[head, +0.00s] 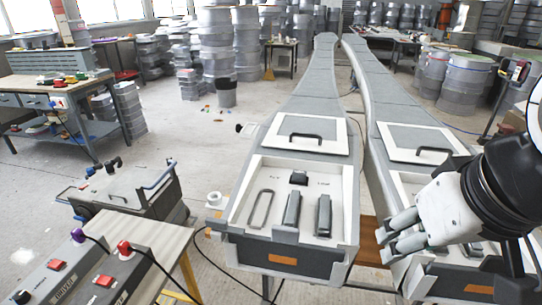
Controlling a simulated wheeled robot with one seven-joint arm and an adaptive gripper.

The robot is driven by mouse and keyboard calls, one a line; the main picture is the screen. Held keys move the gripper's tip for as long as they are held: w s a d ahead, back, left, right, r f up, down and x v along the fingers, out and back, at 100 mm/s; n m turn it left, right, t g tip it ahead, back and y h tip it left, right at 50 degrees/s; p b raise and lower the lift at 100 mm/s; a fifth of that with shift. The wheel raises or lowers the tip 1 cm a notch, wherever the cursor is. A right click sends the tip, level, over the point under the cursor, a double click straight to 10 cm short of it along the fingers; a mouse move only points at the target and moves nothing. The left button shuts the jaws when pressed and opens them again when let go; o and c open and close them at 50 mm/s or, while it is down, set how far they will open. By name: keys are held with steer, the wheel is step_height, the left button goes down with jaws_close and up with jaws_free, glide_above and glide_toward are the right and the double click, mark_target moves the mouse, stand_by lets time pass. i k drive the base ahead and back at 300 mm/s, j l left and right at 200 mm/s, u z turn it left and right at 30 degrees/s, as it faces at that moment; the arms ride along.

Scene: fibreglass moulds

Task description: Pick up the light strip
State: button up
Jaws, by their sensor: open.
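I cannot tell for certain which piece is the light strip. In the head view, a white-rimmed tray (241,222) at the end of the left long grey mould holds slim candidates. They are a thin grey loop (261,209), a long grey bar with a dark top (291,212) and a similar bar (323,215) to its right. A small black block (299,178) lies behind them. My gripper (391,243) is open at the right, over or in front of the right mould's tray, to the right of these pieces. It hides part of that tray.
A white panel with a black handle (305,137) lies behind the left tray; a similar panel (421,142) is on the right mould (374,103). A bench with red buttons (104,280) stands front left. A grey cart (130,192) is behind it. Floor is open at left centre.

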mark_target(324, 222)
steer(key=z, duration=0.95)
steer(key=u, duration=0.95)
steer(key=i+u, duration=0.15)
steer(key=u, duration=0.25)
steer(key=i+l+u, duration=0.15)
steer(key=u, duration=0.25)
steer(key=i+l+u, duration=0.1)
steer(key=u, duration=0.25)
steer(key=l, duration=0.1)
